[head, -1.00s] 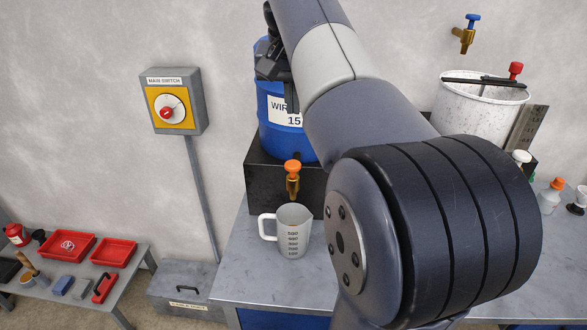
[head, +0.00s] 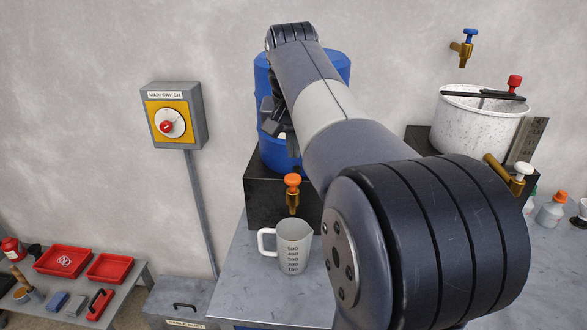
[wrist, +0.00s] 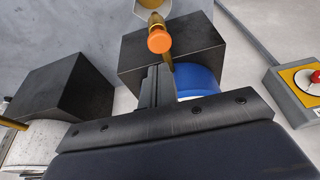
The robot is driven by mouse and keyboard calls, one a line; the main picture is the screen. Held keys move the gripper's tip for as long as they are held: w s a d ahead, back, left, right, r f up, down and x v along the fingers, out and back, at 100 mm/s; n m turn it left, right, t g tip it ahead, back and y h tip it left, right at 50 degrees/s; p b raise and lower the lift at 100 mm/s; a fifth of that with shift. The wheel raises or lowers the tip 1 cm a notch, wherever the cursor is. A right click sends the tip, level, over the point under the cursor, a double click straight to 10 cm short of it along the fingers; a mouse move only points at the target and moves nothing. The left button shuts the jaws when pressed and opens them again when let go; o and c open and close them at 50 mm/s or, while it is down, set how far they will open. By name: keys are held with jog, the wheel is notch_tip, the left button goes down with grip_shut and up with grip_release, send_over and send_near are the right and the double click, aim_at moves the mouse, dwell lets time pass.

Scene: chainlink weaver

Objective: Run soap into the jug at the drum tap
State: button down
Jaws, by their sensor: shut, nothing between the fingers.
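The blue drum (head: 335,68) stands on a black block, partly hidden behind my arm. Its brass tap with an orange knob (head: 292,181) points down at the front. The white measuring jug (head: 293,250) stands upright on the bench under the tap, handle to the left. A yellowish colour shows inside its mouth, also in the wrist view (wrist: 143,6). My gripper (head: 284,140) is shut and empty, in front of the drum and above the tap. In the wrist view my fingertips (wrist: 157,70) are close to the orange knob (wrist: 159,41); contact cannot be told.
A white speckled tub (head: 470,120) with a white-knobbed tap (head: 523,170) stands to the right. A main switch box (head: 174,115) is on the wall. Bottles (head: 551,210) stand at the right. A low table with red trays (head: 66,262) is at the left.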

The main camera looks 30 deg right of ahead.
aim_at(294, 178)
jog(key=shift+s+a+x, duration=0.15)
jog(key=shift+x, duration=0.7)
jog(key=shift+s+a+x, duration=0.1)
jog(key=shift+s+x, duration=0.05)
jog(key=shift+x, duration=0.75)
jog(key=shift+s+a+x, duration=0.1)
jog(key=shift+a+x, duration=0.05)
jog(key=shift+x, duration=0.7)
jog(key=shift+f, duration=0.15)
jog(key=shift+f+b, duration=0.4)
jog(key=shift+f, duration=0.6)
jog(key=shift+s+f, duration=0.1)
jog(key=shift+f, duration=0.05)
jog(key=shift+r+p, duration=0.6)
jog(key=shift+r, duration=0.05)
notch_tip(294, 178, up, 3)
jog(key=p, duration=0.3)
jog(key=shift+d+r, duration=0.1)
jog(key=shift+r, duration=0.15)
jog(key=v, duration=1)
